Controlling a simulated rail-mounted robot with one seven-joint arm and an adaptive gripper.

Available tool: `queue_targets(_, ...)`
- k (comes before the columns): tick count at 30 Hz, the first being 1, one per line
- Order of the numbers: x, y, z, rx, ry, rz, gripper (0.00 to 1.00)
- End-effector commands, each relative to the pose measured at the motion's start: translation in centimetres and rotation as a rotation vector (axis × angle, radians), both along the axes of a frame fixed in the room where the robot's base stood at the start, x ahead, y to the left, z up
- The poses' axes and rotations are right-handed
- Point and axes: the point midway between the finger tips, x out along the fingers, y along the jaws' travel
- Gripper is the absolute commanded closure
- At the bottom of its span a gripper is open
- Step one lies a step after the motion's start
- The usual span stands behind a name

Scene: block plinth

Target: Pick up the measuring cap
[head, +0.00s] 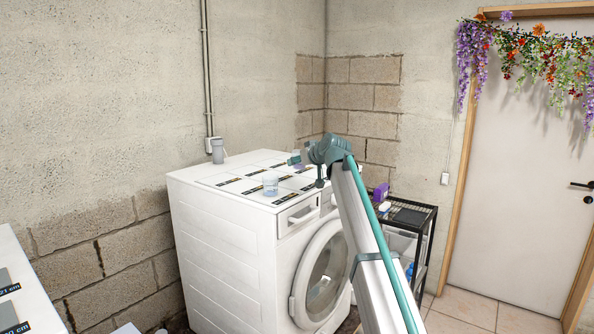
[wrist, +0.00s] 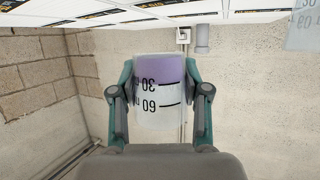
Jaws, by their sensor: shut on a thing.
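The measuring cap (wrist: 158,98) is a translucent cup with black 30 and 60 marks and a purple layer at one end. In the wrist view it sits between the two fingers of my gripper (wrist: 159,96), which are shut on its sides. The picture is upside down there, with the purple end toward the machine top. Wall shows between the cap and the machine top, so it looks held clear of it. In the head view my gripper (head: 295,158) is over the back right of the washing machine (head: 225,235), and the cap is small and hard to make out.
A second translucent cup (head: 270,184) stands on the machine's front part, among dark labelled strips. A grey cylinder (head: 217,150) stands at the back by the wall pipe. A black rack (head: 412,215) with a purple bottle (head: 381,192) is to the right.

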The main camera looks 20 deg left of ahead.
Motion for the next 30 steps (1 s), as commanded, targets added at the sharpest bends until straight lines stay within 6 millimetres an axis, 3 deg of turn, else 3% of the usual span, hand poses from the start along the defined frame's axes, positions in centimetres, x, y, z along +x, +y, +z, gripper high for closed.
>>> queue_targets(8, -1.7, -1.7, 2.8, 0.002, -0.003, -0.001, 0.87)
queue_targets(30, -6.8, -6.7, 5.8, 0.0, -0.001, 0.0, 0.87)
